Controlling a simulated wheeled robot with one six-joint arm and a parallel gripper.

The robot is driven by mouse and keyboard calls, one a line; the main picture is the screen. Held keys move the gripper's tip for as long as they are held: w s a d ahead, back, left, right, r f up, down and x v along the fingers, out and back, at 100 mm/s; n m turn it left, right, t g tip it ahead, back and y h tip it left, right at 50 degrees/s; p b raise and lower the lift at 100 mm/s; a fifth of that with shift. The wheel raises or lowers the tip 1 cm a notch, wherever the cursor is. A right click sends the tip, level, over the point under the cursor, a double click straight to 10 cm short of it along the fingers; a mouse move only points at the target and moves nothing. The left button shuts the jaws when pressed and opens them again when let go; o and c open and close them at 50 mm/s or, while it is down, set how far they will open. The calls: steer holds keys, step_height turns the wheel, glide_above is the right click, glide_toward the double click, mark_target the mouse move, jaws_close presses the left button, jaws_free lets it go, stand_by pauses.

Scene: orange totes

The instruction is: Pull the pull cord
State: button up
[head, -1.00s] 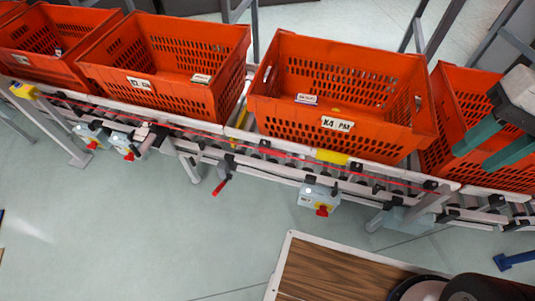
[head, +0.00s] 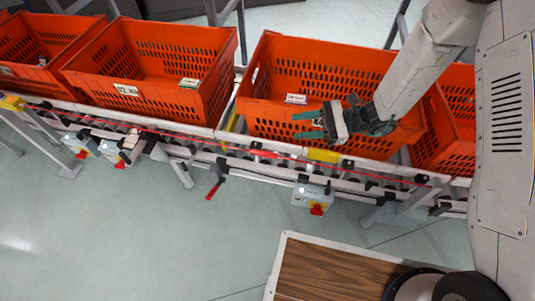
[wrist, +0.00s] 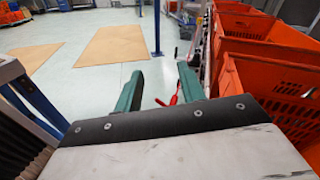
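The red pull cord (head: 200,137) runs as a thin line along the front side rail of the roller conveyor, below the orange totes. My gripper (head: 303,125) is in front of the middle tote, above the rail and apart from the cord, with its green fingers pointing left. In the wrist view the two fingers (wrist: 158,76) are spread with nothing between them. A red handle (head: 214,190) hangs below the rail, left of my gripper. Another red handle-like part (wrist: 170,98) shows beyond the fingertips in the wrist view.
Orange totes (head: 150,90) stand in a row on the conveyor. Grey boxes with red-and-yellow switches (head: 313,197) hang under the front rail. A wood-topped platform (head: 325,270) is at the bottom. The floor (head: 120,230) in front of the conveyor is largely clear.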

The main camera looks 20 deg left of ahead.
mark_target(267, 155)
step_height(267, 155, down, 17)
steer(key=a+m+t+y, duration=0.2)
steer(key=m+t, duration=0.3)
steer(key=m, duration=0.2)
steer(key=a, duration=0.8)
steer(key=shift+s+f, duration=0.15)
steer(key=shift+s, duration=0.15)
